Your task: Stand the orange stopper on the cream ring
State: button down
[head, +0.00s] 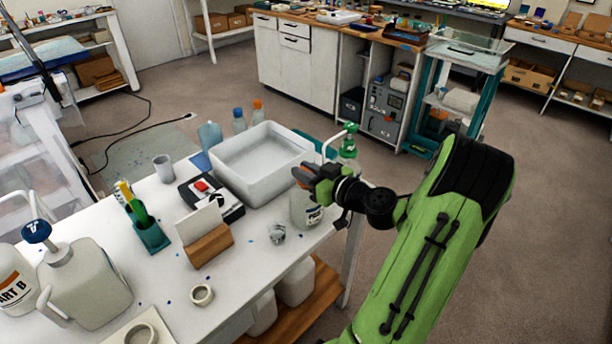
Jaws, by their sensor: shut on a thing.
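My gripper (318,182) is at the right of the white table, above the jar by the table's edge. It is shut on a small orange thing, which looks like the orange stopper (302,174); the fingers hide most of it, and its tilt is unclear. A small cream ring (201,303) lies flat on the tabletop near the front, left of and well below my gripper, with nothing on it. A second pale ring (128,331) lies on a light board at the bottom edge, partly cut off. I cannot tell which of them is the task's ring.
A white tub (230,184) stands behind and left of my gripper. A wooden block with a card (208,246), a teal pen cup (151,237) and a large jug (85,285) stand on the table (240,300). Bare tabletop surrounds the small ring.

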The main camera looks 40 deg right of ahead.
notch_tip(320, 180, up, 14)
jog(key=p, duration=0.5)
jog(key=shift+f, duration=0.25)
